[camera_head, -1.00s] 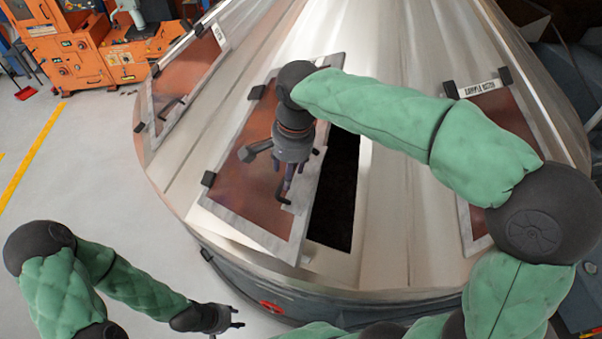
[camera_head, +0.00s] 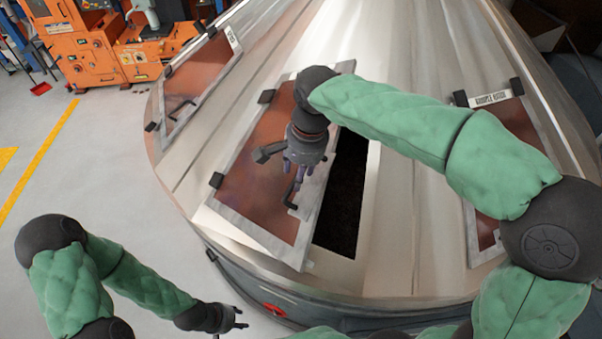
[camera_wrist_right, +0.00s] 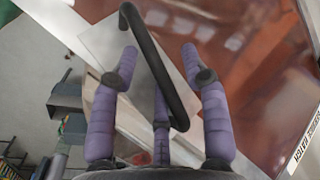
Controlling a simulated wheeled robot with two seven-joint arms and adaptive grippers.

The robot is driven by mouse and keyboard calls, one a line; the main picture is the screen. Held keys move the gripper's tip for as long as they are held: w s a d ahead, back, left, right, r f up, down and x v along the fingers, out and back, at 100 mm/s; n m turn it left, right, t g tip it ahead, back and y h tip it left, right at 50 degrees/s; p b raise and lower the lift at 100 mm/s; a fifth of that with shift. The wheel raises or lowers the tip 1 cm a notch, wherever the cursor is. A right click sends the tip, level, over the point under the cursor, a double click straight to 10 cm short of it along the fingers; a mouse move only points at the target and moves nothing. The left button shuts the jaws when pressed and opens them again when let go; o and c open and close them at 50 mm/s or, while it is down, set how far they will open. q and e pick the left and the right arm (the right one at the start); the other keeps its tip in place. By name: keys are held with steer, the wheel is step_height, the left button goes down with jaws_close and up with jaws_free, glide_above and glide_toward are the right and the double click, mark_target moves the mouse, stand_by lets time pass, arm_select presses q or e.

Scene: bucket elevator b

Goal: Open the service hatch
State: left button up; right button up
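The service hatch (camera_head: 252,178) is a brown panel in a pale metal frame on the cone-shaped metal housing. It stands ajar, with a dark opening (camera_head: 342,200) along its right side. Its black bar handle (camera_head: 291,194) shows near the hatch's right edge. My right gripper (camera_head: 298,180) is over the hatch at the handle. In the right wrist view its purple fingers (camera_wrist_right: 165,75) are spread, with the black handle (camera_wrist_right: 155,65) passing between them; contact is unclear. My left gripper (camera_head: 238,318) is open and empty, low in front of the housing.
Similar closed panels sit on the housing at left (camera_head: 200,80) and right (camera_head: 500,130). A red wheel (camera_head: 273,310) is on the housing's lower rim. An orange machine (camera_head: 90,50) stands at the back left. The grey floor (camera_head: 90,160) at left is clear.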

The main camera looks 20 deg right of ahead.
steer(key=shift+w+r, duration=0.15)
steer(key=shift+r, duration=0.3)
steer(key=w+a+r, duration=0.1)
steer(key=w+r, duration=0.2)
steer(key=r, duration=0.6)
steer(key=shift+a, duration=0.15)
stand_by(0.4)
steer(key=shift+w+f, duration=0.1)
steer(key=shift+f, duration=0.1)
stand_by(0.3)
